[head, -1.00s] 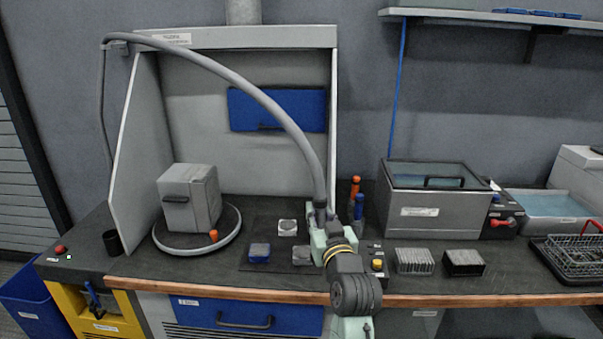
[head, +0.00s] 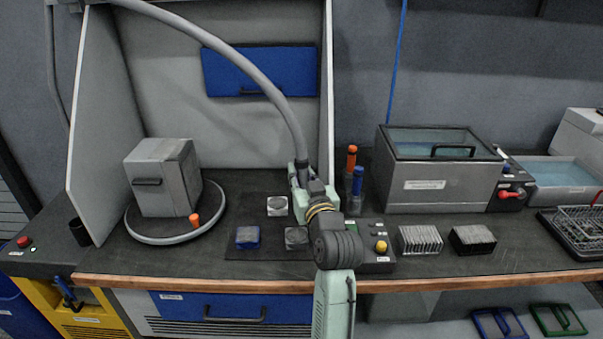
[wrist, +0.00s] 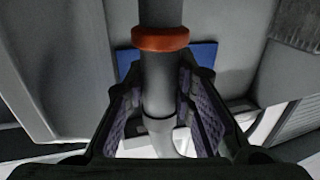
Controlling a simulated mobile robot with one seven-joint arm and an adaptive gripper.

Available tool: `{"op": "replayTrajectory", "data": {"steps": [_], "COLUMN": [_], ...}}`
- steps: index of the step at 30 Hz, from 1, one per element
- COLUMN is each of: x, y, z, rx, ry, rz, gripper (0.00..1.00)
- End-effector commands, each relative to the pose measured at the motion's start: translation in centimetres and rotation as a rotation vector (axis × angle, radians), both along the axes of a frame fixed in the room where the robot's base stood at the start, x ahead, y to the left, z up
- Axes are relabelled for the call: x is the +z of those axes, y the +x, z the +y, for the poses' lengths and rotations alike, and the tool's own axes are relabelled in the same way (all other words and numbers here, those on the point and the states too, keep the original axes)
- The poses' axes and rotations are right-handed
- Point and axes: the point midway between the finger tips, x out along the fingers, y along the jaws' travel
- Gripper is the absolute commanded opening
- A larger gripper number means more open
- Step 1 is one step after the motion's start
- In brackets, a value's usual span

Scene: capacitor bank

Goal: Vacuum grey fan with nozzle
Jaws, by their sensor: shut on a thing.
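My gripper (head: 301,178) is shut on the grey nozzle (wrist: 160,90) at the end of the hose (head: 252,75). In the wrist view the nozzle runs between both finger pads, with an orange ring around it. The gripper is above the dark mat, right of the fans. The grey fan (head: 296,238) lies at the mat's front right, left of my wrist. A paler, whitish fan (head: 277,206) lies behind it and a blue fan (head: 247,236) to its left. The nozzle's tip is hidden in the head view, and I see no contact with a fan.
A grey box (head: 160,180) stands on a round turntable (head: 150,238) at left in the open booth. Orange and blue bottles (head: 354,180), a small control box with a yellow knob (head: 381,247), finned blocks (head: 420,240) and a lidded tank (head: 440,180) are at right.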

Motion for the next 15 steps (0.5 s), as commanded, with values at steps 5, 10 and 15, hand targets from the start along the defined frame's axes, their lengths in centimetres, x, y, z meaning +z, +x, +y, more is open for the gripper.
{"op": "replayTrajectory", "data": {"steps": [5,10,15], "x": [-1.25,-1.21,-1.24], "y": [-0.01,-0.01,-0.01], "z": [0.01,0.01,0.01], "rx": [0.000,0.000,0.000], "ry": [0.000,0.000,0.000], "rz": [-0.002,-0.002,-0.002], "gripper": [0.00,0.00,0.00]}}
